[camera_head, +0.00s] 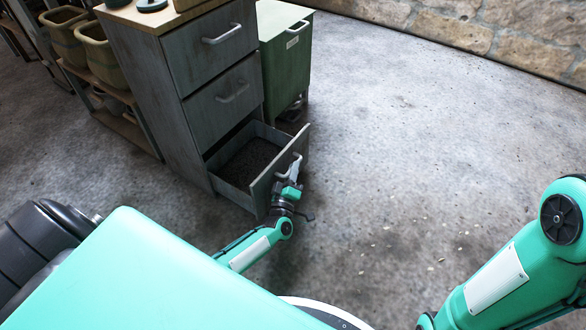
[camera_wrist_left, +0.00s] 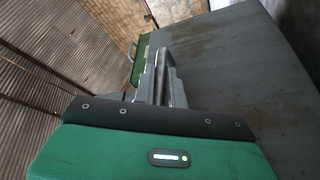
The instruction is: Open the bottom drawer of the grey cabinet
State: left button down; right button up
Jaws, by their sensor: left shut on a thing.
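The grey cabinet (camera_head: 172,105) stands at the upper left in the head view with three drawers. Its bottom drawer (camera_head: 262,187) is pulled well out, and its dark inside shows. The two upper drawers are shut. My left gripper (camera_head: 290,178) is at the bottom drawer's front, shut on the drawer's handle (camera_head: 288,166). In the left wrist view the gripper fingers (camera_wrist_left: 160,80) are close together beside the grey drawer front (camera_wrist_left: 235,60). The handle is partly hidden there by the fingers. My right gripper is not in view.
A green cabinet (camera_head: 286,50) stands just right of the grey cabinet. A shelf with bins (camera_head: 98,48) stands to its left. The concrete floor (camera_head: 400,150) to the right is clear. A stone wall (camera_head: 480,30) runs along the back.

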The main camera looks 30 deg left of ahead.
pick_arm(q)
jog(key=shift+d+f, duration=0.1)
jog(key=shift+d, duration=0.05)
jog(key=c, duration=1.5)
grip_release()
jog(key=shift+o, duration=0.2)
jog(key=shift+r, duration=0.2)
